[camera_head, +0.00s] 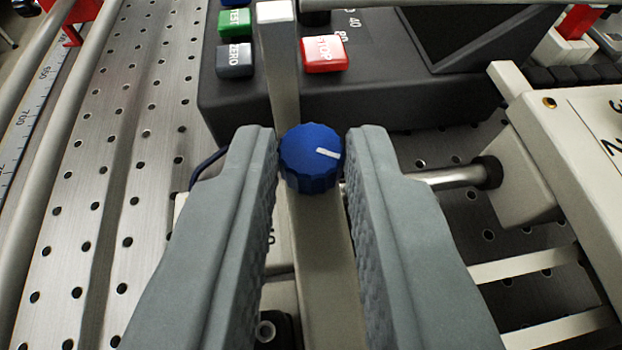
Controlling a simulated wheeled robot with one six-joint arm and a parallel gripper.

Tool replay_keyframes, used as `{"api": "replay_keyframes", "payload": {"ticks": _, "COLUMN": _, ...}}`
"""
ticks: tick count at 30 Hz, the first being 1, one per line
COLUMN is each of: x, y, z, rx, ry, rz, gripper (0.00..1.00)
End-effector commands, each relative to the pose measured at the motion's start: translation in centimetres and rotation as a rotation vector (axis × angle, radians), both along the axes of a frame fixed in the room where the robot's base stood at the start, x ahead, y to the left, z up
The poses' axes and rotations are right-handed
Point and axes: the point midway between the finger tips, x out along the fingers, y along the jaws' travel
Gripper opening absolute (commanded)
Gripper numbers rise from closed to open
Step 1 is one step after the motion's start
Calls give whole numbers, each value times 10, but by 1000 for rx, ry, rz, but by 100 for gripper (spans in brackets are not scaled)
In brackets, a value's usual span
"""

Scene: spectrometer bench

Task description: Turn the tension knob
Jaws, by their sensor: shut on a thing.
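The tension knob (312,155) is blue and ribbed, with a white index mark pointing right and slightly down. It sits on top of a beige upright post or bar (322,260). My gripper (309,150) has its two grey fingers on either side of the knob, with the fingertips at the knob's sides. The fingers are closed on the knob.
A dark control box (400,105) with green, grey and red buttons stands just behind the knob. A metal rod with a dark collar (487,172) and a beige housing (580,150) are at the right. A perforated metal plate (140,150) and rails lie at the left.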

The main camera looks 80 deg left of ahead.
Motion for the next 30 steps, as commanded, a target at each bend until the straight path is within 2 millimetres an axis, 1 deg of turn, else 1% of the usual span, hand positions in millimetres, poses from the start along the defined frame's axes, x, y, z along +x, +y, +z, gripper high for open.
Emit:
{"api": "replay_keyframes", "payload": {"ticks": 1, "x": 3, "y": 0, "z": 0, "rx": 0, "ry": 0, "rz": 36, "gripper": 0}}
{"api": "replay_keyframes", "payload": {"ticks": 6, "x": 6, "y": 0, "z": 1, "rx": 1, "ry": -1, "rz": 162, "gripper": 0}}
{"api": "replay_keyframes", "payload": {"ticks": 10, "x": 7, "y": 0, "z": 1, "rx": 0, "ry": -1, "rz": 221, "gripper": 0}}
{"api": "replay_keyframes", "payload": {"ticks": 22, "x": 7, "y": -1, "z": 1, "rx": 1, "ry": -2, "rz": 242, "gripper": 0}}
{"api": "replay_keyframes", "payload": {"ticks": 23, "x": 7, "y": -1, "z": 1, "rx": 1, "ry": -2, "rz": 242, "gripper": 25}}
{"api": "replay_keyframes", "payload": {"ticks": 25, "x": 6, "y": -1, "z": 1, "rx": 1, "ry": -2, "rz": 242, "gripper": 38}}
{"api": "replay_keyframes", "payload": {"ticks": 26, "x": 6, "y": -1, "z": 1, "rx": 1, "ry": -2, "rz": 242, "gripper": 40}}
{"api": "replay_keyframes", "payload": {"ticks": 30, "x": 6, "y": -1, "z": 1, "rx": 1, "ry": -1, "rz": 242, "gripper": 40}}
